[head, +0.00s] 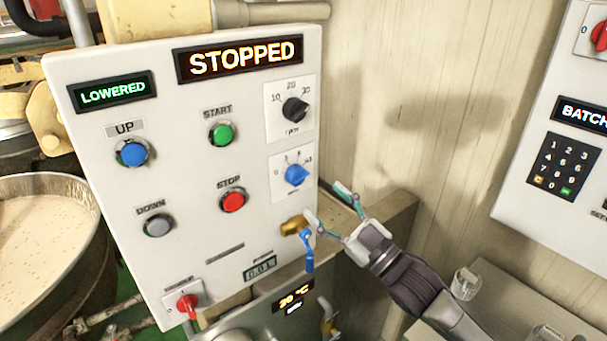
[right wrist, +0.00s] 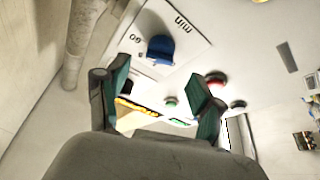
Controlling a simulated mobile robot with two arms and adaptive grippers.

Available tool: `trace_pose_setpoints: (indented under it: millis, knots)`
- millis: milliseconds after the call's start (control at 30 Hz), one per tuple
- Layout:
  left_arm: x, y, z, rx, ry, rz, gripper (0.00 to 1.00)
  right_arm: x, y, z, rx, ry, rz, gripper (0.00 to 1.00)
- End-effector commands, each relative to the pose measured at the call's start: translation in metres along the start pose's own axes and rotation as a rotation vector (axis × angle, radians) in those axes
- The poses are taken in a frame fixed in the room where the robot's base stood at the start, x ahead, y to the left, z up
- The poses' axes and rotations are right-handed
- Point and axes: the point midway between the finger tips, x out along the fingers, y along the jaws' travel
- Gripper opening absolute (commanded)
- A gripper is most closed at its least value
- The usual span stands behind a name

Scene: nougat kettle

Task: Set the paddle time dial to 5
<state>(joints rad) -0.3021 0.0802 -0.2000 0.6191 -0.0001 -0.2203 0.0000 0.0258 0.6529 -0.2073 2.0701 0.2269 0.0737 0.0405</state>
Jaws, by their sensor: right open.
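The blue dial (head: 297,175) with a small printed scale sits on a white plate at the right side of the control panel. Its scale figures and pointer are too small to read surely in the head view. The blue dial also shows in the right wrist view (right wrist: 160,48), beside the print "min", ahead of the fingertips. My right gripper (head: 328,204) is open and empty, just right of and below the dial, apart from it. Its two green fingers also show in the right wrist view (right wrist: 158,84). My left gripper is not in view.
A black rpm dial (head: 295,110) is above the blue dial. Green start (head: 221,134) and red stop (head: 232,201) buttons are to its left. A brass valve with a blue handle (head: 308,252) juts out below, close to my fingers. A wooden wall (head: 400,70) stands behind.

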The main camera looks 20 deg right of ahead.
Motion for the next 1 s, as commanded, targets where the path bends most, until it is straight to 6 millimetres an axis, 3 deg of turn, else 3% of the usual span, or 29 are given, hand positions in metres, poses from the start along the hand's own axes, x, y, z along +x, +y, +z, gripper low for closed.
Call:
trace_pose_setpoints:
  millis: [100, 300, 767, 1000]
  knots:
    - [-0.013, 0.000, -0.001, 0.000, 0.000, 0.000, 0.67, 0.028, 0.002, -0.004, -0.001, 0.002, 0.002, 0.67]
    - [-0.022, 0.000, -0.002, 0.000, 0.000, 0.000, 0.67, 0.056, 0.001, -0.002, 0.000, 0.000, 0.001, 0.67]
    - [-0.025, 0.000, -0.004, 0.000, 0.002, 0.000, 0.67, 0.067, -0.001, 0.001, 0.000, -0.002, -0.001, 0.67]
    - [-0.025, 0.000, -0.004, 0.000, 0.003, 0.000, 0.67, 0.067, -0.001, 0.001, 0.000, -0.002, -0.001, 0.27]
